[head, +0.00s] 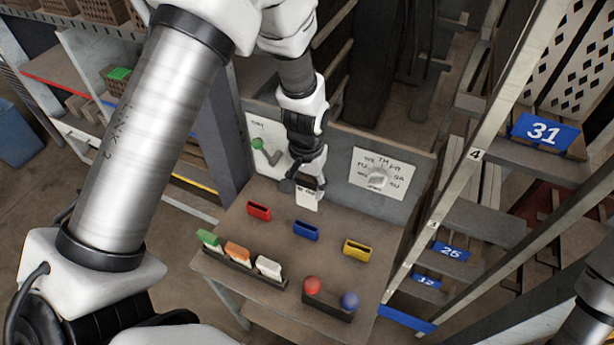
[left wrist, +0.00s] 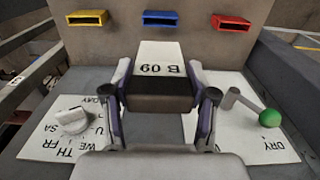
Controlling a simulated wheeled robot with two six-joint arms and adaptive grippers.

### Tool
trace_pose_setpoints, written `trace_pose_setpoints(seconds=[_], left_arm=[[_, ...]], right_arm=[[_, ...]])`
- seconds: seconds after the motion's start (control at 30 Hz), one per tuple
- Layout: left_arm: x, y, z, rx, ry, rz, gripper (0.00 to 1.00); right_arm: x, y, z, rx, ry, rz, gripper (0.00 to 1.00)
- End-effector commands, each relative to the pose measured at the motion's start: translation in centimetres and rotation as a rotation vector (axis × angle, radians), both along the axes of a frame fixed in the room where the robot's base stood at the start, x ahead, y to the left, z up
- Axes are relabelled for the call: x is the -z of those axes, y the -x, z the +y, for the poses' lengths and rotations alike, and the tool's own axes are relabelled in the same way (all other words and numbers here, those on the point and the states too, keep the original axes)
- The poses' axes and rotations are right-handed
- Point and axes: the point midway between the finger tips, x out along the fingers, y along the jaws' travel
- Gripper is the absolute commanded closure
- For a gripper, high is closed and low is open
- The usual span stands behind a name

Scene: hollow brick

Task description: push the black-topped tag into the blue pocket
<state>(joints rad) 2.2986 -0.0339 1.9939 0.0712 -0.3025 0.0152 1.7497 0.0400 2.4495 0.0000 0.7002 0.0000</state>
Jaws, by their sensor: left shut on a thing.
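My left gripper (head: 308,182) is shut on a white tag (head: 306,201) and holds it above the table, between the back panel and the blue pocket (head: 306,231). In the left wrist view the tag (left wrist: 159,60) shows a black band at the gripped end and the marking "B 09", upside down. Its free end points toward the blue pocket (left wrist: 175,18) and is apart from it. The gripper's fingers (left wrist: 160,100) sit on both sides of the tag. The blue pocket is a small open slot on the table. My right gripper is out of view.
A red pocket (head: 259,211) and a yellow pocket (head: 357,249) flank the blue one. In front are a rack with green, orange and white pieces (head: 268,266), plus red (head: 311,286) and blue (head: 349,300) balls. The back panel carries a green-knobbed lever (head: 259,145) and a dial (head: 377,178).

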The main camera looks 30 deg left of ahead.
Motion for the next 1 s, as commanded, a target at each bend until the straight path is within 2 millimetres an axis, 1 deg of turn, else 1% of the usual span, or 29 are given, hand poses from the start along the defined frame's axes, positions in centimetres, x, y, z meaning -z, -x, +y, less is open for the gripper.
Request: trace_pose_setpoints(seconds=[0.03,0.1,0.27,0.37,0.87,1.0], left_arm=[[1.1,0.0,0.0,0.0,0.0,0.001,0.77],[1.8,0.1,0.0,0.0,0.0,0.001,0.77],[2.4,0.0,0.0,0.0,0.0,-0.001,0.77],[3.0,0.0,0.0,0.0,0.0,-0.001,0.77],[7.9,0.1,0.0,0.0,0.0,0.0,0.77],[7.5,0.1,0.0,0.0,0.0,-0.001,0.77]], right_arm=[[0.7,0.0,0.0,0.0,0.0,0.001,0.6],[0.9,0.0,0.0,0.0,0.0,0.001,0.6],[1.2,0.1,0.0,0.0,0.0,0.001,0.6],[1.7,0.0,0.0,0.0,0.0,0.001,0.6],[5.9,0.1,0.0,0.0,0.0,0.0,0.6],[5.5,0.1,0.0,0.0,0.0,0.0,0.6]])
